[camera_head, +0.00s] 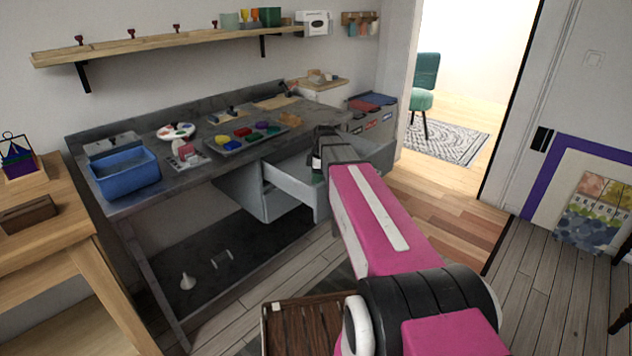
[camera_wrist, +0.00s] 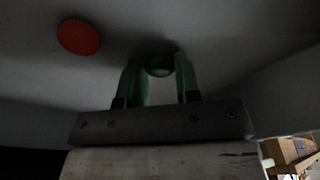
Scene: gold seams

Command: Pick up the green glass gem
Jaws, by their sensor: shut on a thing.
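The green glass gem (camera_wrist: 158,70) shows as a dark green rounded thing in the wrist view. My gripper (camera_wrist: 160,60) is shut on it, with one green finger on each side. The gem is close to a pale grey surface, and I cannot tell whether it touches it. In the head view my gripper reaches down into an open drawer (camera_head: 292,186) under the grey workbench (camera_head: 225,185). The gem is hidden in the head view.
A red round disc (camera_wrist: 79,36) lies left of my gripper in the wrist view. The drawer's walls stand close around my gripper. The bench top holds a blue bin (camera_head: 125,175) and a tray of coloured things (camera_head: 222,147). A wooden crate (camera_head: 300,325) stands on the floor.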

